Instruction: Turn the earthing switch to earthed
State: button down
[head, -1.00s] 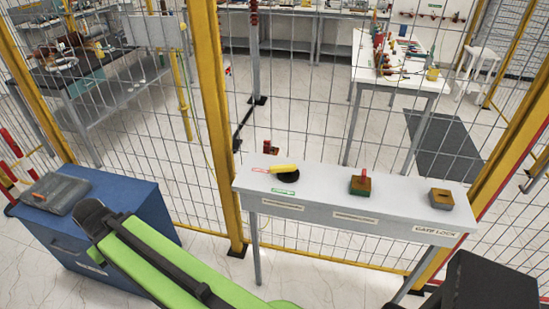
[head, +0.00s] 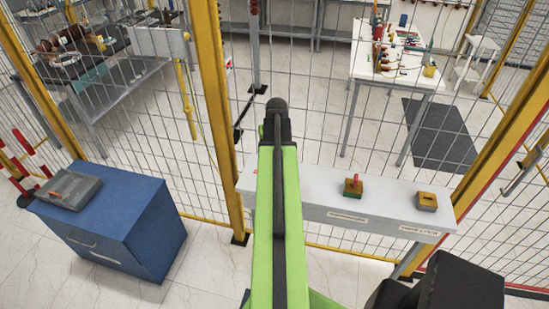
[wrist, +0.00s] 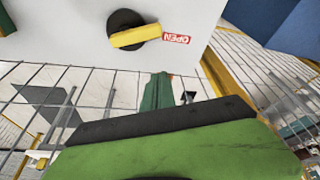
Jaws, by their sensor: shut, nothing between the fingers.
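The earthing switch is a yellow handle (wrist: 136,37) on a round black base (wrist: 125,20), set on the pale bench top. In the wrist view a red label reading OPEN (wrist: 176,39) lies beside one end of the handle, which points roughly toward it. My gripper (wrist: 158,79) shows in the wrist view as narrow, dark green fingers, shut and empty. In that picture they lie below the handle, apart from it. In the head view my raised arm covers the switch and my gripper is hidden.
The white bench (head: 318,193) stands against the mesh fence. A block with a red peg (head: 353,187) and a gate-lock block (head: 427,202) sit to the right. A blue cabinet (head: 115,215) with a grey case (head: 68,190) stands left. A yellow fence post (head: 221,130) rises behind the bench.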

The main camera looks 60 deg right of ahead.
jog(key=b+x, duration=1.1)
jog(key=shift+s+d+f, duration=0.2)
jog(key=shift+s+d, duration=0.15)
jog(key=shift+d, duration=0.05)
jog(key=s+a, duration=0.1)
jog(key=a+r+p, duration=0.1)
jog(key=s+a, duration=0.1)
jog(key=shift+s+a+r, duration=0.2)
jog(key=shift+s+r, duration=0.05)
jog(key=shift+s, duration=0.15)
